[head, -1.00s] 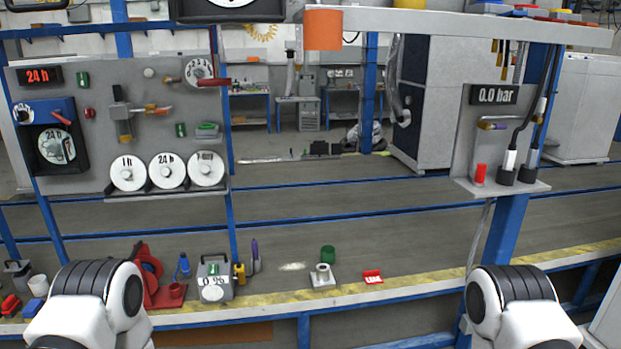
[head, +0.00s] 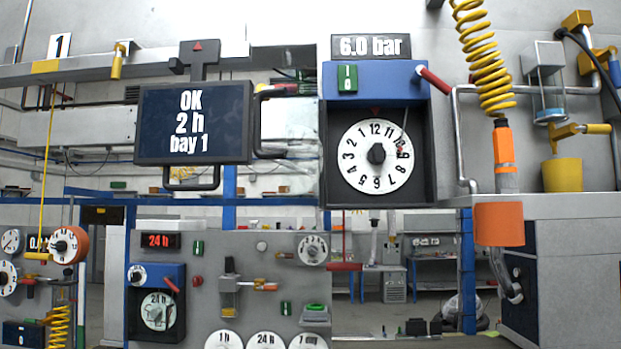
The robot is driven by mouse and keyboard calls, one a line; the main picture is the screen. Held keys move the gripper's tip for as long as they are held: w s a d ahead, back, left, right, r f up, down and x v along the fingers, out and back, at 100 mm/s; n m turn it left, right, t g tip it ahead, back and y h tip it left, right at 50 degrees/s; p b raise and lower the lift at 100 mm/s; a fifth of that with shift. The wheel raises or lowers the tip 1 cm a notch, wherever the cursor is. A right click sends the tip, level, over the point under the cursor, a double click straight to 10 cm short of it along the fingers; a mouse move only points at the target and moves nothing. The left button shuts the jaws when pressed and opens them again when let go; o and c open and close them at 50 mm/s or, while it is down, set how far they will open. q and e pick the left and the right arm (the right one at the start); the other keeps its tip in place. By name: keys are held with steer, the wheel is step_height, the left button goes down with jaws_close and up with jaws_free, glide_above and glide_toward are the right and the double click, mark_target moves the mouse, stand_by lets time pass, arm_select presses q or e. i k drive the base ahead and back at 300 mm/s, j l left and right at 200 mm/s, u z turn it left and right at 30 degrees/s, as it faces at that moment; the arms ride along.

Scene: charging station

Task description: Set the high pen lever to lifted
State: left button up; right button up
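The high recorder (head: 330,165) hangs at upper middle, with a blue top and a black case around a white numbered dial (head: 354,168). A red lever (head: 435,81) sticks out from the right end of its blue top and slopes down to the right. A thin pen arm (head: 404,130) lies over the right side of the dial, with a small red mark near its lower end. I cannot tell whether the pen tip touches the dial. A lower recorder (head: 177,271) has a similar red lever (head: 172,285). Neither of my grippers is in view.
A hanging screen (head: 194,122) reading "OK 2 h bay 1" is left of the high recorder. A "6.0 bar" display (head: 371,46) sits above it. A grey pipe (head: 461,130), a yellow coiled hose (head: 484,60) and an orange cup (head: 498,223) are to its right.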

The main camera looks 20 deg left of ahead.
mark_target(421, 72)
steer(key=i+j+z, duration=0.15)
steer(key=j, duration=0.4)
steer(key=j+z, duration=0.15)
steer(key=j, duration=0.4)
steer(key=i+j+z, duration=0.15)
steer(key=j, duration=0.45)
